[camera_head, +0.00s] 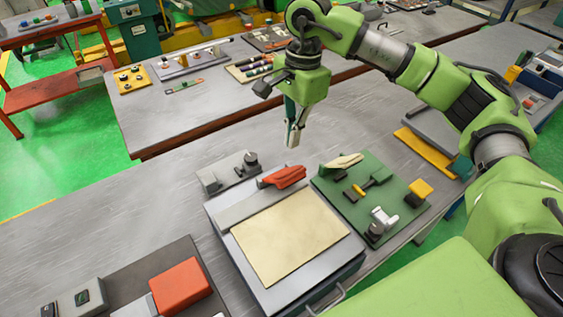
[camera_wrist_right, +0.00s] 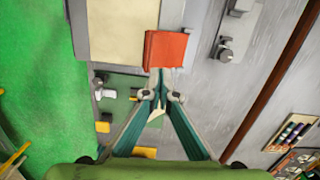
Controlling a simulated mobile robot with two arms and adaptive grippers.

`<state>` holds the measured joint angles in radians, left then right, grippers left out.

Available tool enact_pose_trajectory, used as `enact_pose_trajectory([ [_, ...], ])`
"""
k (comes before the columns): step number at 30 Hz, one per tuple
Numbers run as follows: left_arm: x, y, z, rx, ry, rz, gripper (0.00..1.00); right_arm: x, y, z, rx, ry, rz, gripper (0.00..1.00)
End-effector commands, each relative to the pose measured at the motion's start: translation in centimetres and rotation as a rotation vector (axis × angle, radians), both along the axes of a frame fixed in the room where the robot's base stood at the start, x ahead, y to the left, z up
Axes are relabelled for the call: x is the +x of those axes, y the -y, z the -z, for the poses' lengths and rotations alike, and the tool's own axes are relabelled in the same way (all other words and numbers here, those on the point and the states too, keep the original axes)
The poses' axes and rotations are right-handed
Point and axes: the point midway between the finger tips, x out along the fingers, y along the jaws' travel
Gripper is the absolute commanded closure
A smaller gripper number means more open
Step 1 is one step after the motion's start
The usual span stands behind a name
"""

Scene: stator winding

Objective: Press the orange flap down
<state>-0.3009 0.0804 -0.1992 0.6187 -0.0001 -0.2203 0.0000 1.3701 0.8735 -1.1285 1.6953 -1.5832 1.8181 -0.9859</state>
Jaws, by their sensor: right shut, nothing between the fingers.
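The orange flap (camera_head: 283,177) is at the back edge of a grey box with a cream sheet on top. It appears tilted up in the head view. In the right wrist view the flap (camera_wrist_right: 166,49) lies just beyond my fingertips, beside the cream sheet. My right gripper (camera_head: 292,142) is shut and empty, pointing down above and behind the flap, and seems apart from it. Its closed fingertips also show in the right wrist view (camera_wrist_right: 158,82). My left gripper is not in view.
The grey box (camera_head: 313,281) carries the cream sheet (camera_head: 290,238). A green fixture board (camera_head: 394,188) stands to its right, a grey bracket (camera_head: 228,173) behind left. A larger orange block (camera_head: 180,285) sits front left.

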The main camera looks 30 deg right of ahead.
Motion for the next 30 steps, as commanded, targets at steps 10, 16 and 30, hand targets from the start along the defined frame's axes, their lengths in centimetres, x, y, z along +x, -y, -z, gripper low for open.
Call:
enact_pose_trajectory([
  [10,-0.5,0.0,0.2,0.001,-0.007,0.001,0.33,0.0,-0.1,0.4,0.003,-0.001,0.001,1.0],
  [16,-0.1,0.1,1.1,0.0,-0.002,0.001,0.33,-0.1,-0.2,1.9,0.003,-0.002,0.001,1.0],
  [30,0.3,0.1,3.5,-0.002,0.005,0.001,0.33,-0.2,-0.7,6.9,0.003,-0.001,0.002,1.0],
])
